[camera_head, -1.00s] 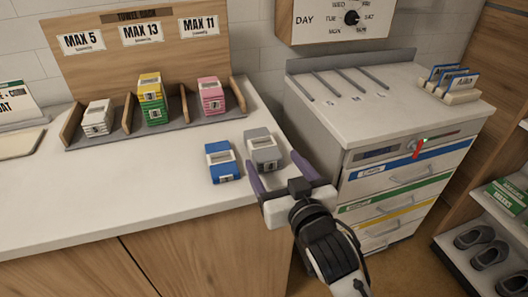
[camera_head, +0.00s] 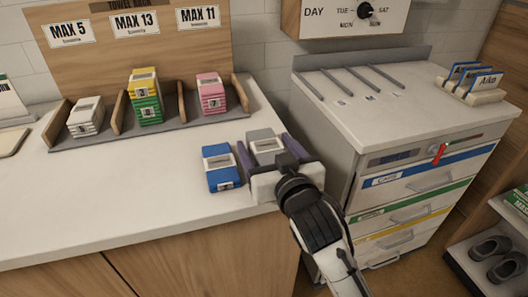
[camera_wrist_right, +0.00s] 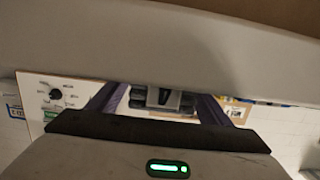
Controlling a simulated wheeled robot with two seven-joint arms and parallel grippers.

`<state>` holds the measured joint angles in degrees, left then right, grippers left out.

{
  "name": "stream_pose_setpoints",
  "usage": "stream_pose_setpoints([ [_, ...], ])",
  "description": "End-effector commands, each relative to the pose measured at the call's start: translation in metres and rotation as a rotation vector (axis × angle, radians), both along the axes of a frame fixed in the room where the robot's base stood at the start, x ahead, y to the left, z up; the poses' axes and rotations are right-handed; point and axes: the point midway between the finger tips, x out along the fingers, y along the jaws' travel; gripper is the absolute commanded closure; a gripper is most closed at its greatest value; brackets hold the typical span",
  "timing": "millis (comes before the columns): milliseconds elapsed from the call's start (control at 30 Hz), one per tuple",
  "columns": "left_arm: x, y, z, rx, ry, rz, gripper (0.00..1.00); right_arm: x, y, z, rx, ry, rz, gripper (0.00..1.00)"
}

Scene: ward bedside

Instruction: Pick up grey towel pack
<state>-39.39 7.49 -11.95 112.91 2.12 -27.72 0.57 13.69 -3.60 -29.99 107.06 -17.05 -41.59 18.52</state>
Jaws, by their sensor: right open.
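The grey towel pack (camera_head: 263,142) lies on the white counter near its right front edge, next to a blue towel pack (camera_head: 221,166). My right gripper (camera_head: 268,151) is open, with its purple fingers on either side of the grey pack; its left finger sits in the narrow gap beside the blue pack. The gripper's body hides the near part of the grey pack. In the right wrist view the grey pack (camera_wrist_right: 160,99) shows between the two fingers. I cannot tell whether the fingers touch it. My left gripper is not in view.
A wooden towel rack (camera_head: 160,130) stands behind, holding a white pack (camera_head: 85,119), stacked yellow and green packs (camera_head: 146,98) and a pink pack (camera_head: 211,94). A drawer cabinet (camera_head: 400,190) stands to the right. The counter's front left is clear.

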Motion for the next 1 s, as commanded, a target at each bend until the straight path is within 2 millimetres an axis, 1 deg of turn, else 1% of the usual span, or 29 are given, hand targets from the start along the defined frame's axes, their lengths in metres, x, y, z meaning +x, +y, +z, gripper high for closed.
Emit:
stream_pose_setpoints([
  [67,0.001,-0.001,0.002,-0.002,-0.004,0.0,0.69,0.0,0.0,0.001,0.0,0.0,0.0,0.28],
  [300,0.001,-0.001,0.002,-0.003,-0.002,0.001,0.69,0.0,0.0,0.001,0.0,-0.001,0.001,0.68],
  [333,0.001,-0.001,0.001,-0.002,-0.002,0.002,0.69,0.0,0.0,0.001,0.0,-0.001,0.001,0.73],
  [367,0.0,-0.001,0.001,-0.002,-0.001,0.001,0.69,0.0,0.0,0.001,0.001,-0.002,0.001,0.75],
  [567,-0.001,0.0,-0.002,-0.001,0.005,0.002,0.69,0.0,0.0,0.002,0.001,-0.002,0.001,0.75],
  [667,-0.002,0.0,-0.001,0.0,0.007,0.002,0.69,0.0,0.0,0.01,0.003,-0.005,0.001,0.75],
  [767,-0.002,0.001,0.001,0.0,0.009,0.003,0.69,0.0,0.0,0.028,0.003,-0.009,0.001,0.75],
  [1000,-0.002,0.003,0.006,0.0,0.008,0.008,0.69,0.0,0.0,0.076,0.004,-0.007,0.001,0.75],
])
